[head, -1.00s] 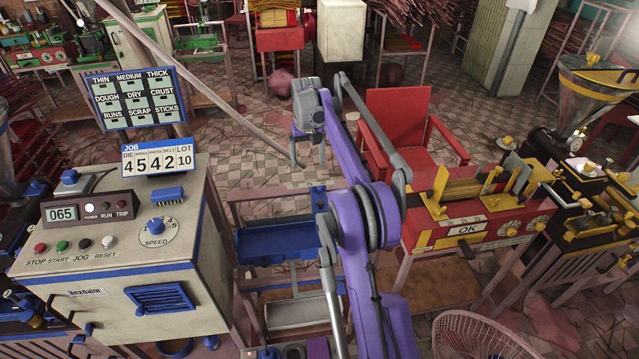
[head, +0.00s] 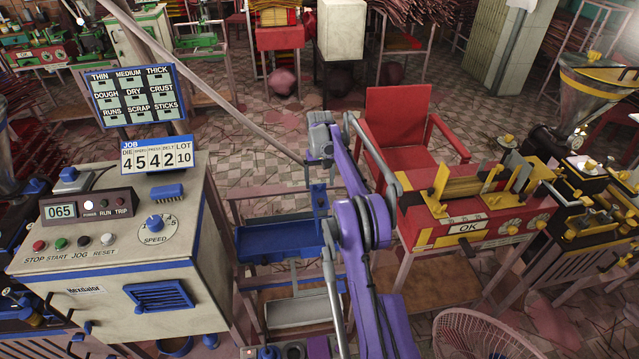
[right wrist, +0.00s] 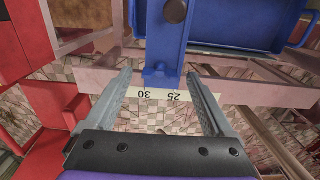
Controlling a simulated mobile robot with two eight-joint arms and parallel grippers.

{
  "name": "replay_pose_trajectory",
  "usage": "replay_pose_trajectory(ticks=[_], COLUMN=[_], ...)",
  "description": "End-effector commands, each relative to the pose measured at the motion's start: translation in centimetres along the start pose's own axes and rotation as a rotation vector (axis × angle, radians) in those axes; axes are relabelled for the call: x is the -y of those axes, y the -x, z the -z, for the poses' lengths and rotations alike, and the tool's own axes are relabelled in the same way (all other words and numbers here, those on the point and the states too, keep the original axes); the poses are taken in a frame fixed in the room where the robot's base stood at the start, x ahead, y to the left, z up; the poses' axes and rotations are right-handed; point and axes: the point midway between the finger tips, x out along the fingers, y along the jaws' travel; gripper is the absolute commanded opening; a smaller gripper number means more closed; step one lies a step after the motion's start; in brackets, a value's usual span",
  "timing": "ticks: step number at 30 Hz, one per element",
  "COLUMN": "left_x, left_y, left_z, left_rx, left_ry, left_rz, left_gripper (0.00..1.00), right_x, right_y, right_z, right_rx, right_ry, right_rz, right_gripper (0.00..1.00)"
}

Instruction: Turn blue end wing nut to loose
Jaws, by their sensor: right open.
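A blue end bracket (right wrist: 163,52) stands on a rail beside a blue tray (right wrist: 225,30) in the right wrist view. A dark round knob (right wrist: 175,10) shows on it at the top edge; I cannot tell whether this is the wing nut, and no wings show. The bracket also shows in the head view (head: 318,205), at the tray's right end (head: 275,240). My right gripper (right wrist: 162,80) is open and empty, its fingers either side of the bracket's lower end in the picture; contact cannot be told. It also shows in the head view (head: 320,160). My left gripper is out of view.
A pale scale strip (right wrist: 160,96) marked 30 and 25 lies along the rail. A red chair (head: 398,125) and a red machine (head: 460,220) stand right of my arm. A beige control cabinet (head: 110,270) stands at the left. A fan (head: 485,335) is at the front.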

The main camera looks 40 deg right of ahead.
Motion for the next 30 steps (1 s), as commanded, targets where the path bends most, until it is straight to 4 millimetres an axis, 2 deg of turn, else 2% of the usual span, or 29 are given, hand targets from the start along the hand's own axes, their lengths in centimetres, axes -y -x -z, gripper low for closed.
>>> replay_pose_trajectory(ticks=[4, 12, 26, 30], left_x=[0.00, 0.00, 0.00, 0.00], left_y=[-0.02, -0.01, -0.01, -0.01], left_z=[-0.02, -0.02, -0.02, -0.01], left_rx=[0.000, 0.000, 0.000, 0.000], left_ry=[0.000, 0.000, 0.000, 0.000], left_rz=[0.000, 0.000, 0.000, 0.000], left_gripper=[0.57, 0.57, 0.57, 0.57], right_x=[0.03, 0.02, 0.02, 0.02], right_y=[-0.75, -0.82, -0.79, -0.79], right_z=[0.01, 0.02, 0.02, 0.02], right_rx=[-0.001, -0.001, -0.001, -0.001], right_ry=[0.000, 0.000, 0.000, 0.004], right_rz=[0.000, 0.000, 0.000, 0.000], right_gripper=[0.88, 0.86, 0.03, 0.02])
